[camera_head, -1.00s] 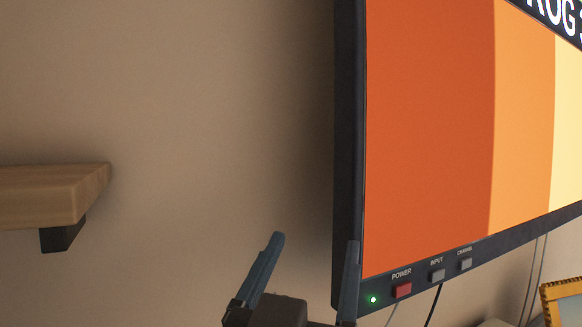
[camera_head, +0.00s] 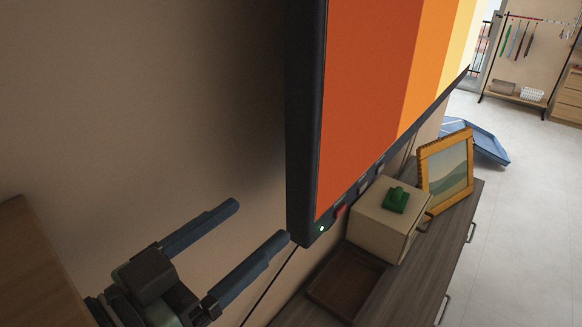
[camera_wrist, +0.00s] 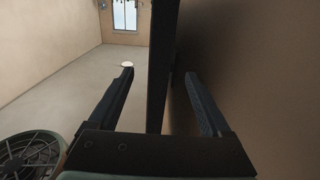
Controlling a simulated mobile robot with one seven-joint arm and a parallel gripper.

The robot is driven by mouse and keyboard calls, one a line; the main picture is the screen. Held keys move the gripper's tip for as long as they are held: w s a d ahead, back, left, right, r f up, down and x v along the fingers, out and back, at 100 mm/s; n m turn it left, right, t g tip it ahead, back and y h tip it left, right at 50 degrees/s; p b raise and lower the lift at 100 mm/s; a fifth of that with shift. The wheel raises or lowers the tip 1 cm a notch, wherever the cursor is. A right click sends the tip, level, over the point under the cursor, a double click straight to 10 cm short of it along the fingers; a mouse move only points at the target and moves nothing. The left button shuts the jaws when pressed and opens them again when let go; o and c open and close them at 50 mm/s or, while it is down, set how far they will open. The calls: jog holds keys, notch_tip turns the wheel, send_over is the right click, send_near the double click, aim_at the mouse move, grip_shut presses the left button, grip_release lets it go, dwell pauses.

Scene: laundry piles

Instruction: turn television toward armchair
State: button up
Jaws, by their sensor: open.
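The television (camera_head: 350,100) hangs by the wall in the head view. Its screen shows orange and yellow bands, and a green light glows at its lower left corner. My gripper (camera_head: 260,221) is open and empty, left of that corner, with its fingers pointing at the television's near side edge. One fingertip looks very close to the corner; contact cannot be told. In the wrist view the television (camera_wrist: 163,60) is a dark upright strip, seen edge-on between the spread fingers of my gripper (camera_wrist: 159,73). No armchair is in view.
A wooden cabinet (camera_head: 455,240) below the television holds a cream box (camera_head: 375,225) with a green item, a picture frame (camera_head: 447,172) and a brown tray (camera_head: 345,283). A wooden shelf (camera_head: 30,260) is at left. The wall (camera_wrist: 260,60) is close; the floor beyond is mostly open.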

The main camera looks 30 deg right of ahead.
aim_at(297, 188)
jog(key=p+x, duration=0.4)
jog(key=x, duration=0.5)
jog(key=shift+w+d+r, duration=0.1)
jog(key=shift+d+r, duration=0.05)
jog(key=shift+d, duration=0.05)
jog(key=shift+w+d, duration=0.2)
jog(key=shift+d, duration=0.25)
grip_shut()
